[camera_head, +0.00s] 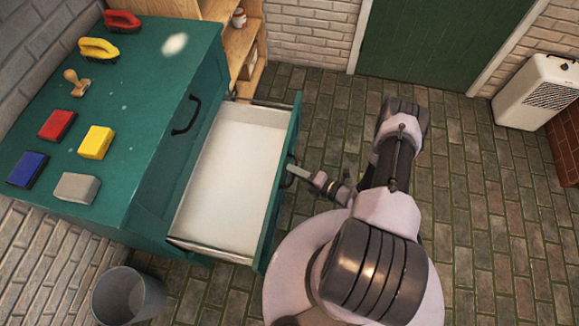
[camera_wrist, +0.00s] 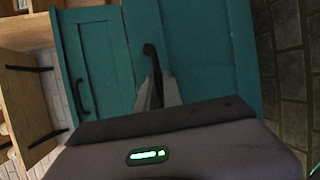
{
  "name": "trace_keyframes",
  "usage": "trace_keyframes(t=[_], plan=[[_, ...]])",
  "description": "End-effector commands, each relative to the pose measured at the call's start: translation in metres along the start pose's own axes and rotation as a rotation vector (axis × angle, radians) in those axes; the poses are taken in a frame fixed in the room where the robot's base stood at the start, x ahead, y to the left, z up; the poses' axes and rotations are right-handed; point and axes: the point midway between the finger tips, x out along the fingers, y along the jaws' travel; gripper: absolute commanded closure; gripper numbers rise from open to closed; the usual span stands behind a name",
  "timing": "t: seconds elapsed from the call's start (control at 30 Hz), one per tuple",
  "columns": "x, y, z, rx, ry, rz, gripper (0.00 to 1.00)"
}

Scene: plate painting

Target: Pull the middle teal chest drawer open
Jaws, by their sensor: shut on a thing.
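The teal chest (camera_head: 150,130) stands at the left in the head view. Its upper drawer is shut, with a black handle (camera_head: 187,115). The drawer below it (camera_head: 236,160) is pulled far out to the right, and its white inside looks empty. My gripper (camera_head: 298,172) is at this drawer's front, shut on its dark handle (camera_head: 289,171). In the wrist view the pale fingers (camera_wrist: 158,92) close around the black handle (camera_wrist: 151,58) on the teal drawer front (camera_wrist: 200,45). The lower part of the chest is mostly hidden.
On the chest top lie a red brush (camera_head: 122,20), a yellow brush (camera_head: 99,48), a wooden stamp (camera_head: 76,84) and several coloured blocks. A grey bin (camera_head: 128,297) stands in front. A wooden shelf (camera_head: 228,30) stands behind.

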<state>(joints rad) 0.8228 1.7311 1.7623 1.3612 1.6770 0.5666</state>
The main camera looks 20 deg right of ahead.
Motion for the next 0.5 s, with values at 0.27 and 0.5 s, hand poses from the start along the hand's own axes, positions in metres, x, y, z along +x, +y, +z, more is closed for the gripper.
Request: trace_keyframes(t=[0.27, 0.5], plan=[[-0.0082, -0.0036, 0.0038, -0.001, -0.002, -0.002, 1.00], [-0.0087, -0.0035, 0.0039, -0.001, -0.001, -0.002, 1.00]])
